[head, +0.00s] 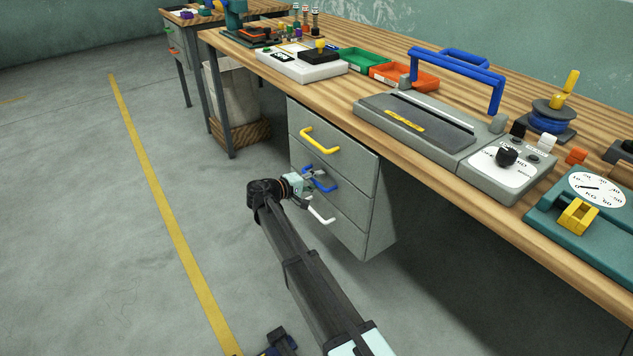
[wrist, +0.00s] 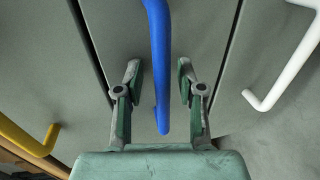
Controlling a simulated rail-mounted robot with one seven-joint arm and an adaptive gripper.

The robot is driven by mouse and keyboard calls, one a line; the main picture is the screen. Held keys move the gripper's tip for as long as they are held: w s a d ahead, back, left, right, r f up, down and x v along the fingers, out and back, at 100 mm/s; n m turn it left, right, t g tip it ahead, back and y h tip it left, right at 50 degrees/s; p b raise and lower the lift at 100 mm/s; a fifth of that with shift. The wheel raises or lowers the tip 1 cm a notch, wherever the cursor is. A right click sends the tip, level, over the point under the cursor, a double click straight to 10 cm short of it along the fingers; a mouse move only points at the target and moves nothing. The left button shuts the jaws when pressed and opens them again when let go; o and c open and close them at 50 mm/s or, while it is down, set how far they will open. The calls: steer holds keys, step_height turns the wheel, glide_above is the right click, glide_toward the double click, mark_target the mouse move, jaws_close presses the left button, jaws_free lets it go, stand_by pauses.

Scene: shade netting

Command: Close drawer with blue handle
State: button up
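The blue handle (head: 323,181) is on the middle drawer (head: 350,200) of a grey drawer unit under the bench. In the wrist view the blue handle (wrist: 159,60) runs down the middle, between the two fingers of my gripper (wrist: 159,78). The fingers are open, one on each side of the handle, with a visible gap to it on both sides. In the head view my gripper (head: 306,184) is at the handle and partly covers it. I cannot tell how far the middle drawer stands out from the unit.
A yellow handle (head: 320,140) is on the top drawer and a white handle (head: 321,211) on the bottom one. The wooden bench top (head: 420,160) overhangs the unit. A bin (head: 236,100) stands left of it.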

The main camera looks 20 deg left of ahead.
steer(key=shift+s+a, duration=0.1)
steer(key=shift+s, duration=0.05)
steer(key=v, duration=1.2)
steer(key=shift+f, duration=0.1)
steer(key=s+d+f+g+y+p, duration=0.1)
steer(key=s+d+f+g+p, duration=0.15)
steer(key=d+f, duration=0.5)
steer(key=s+d+f+g+y+p, duration=0.1)
steer(key=s+d+f+g+y, duration=0.1)
steer(key=s+d+f+g, duration=0.5)
steer(key=s+d+f+m+g+p, duration=0.1)
steer(key=s+d+f+p, duration=0.3)
steer(key=d, duration=0.6)
steer(key=s+d+f+m+g+p, duration=0.1)
steer(key=s+d+f+m+p, duration=0.15)
steer(key=d+f, duration=0.5)
steer(key=s+d+r+m+g+y+p, duration=0.2)
steer(key=s+d+p, duration=0.4)
steer(key=s+d, duration=0.7)
steer(key=s+d+r+m+g+y+p, duration=0.3)
steer(key=s+d+r+m+g+p, duration=0.2)
steer(key=s+d, duration=0.7)
steer(key=s+m+g+p, duration=0.1)
steer(key=s+p, duration=0.1)
steer(key=s, duration=0.2)
steer(key=shift+s+d, duration=0.4)
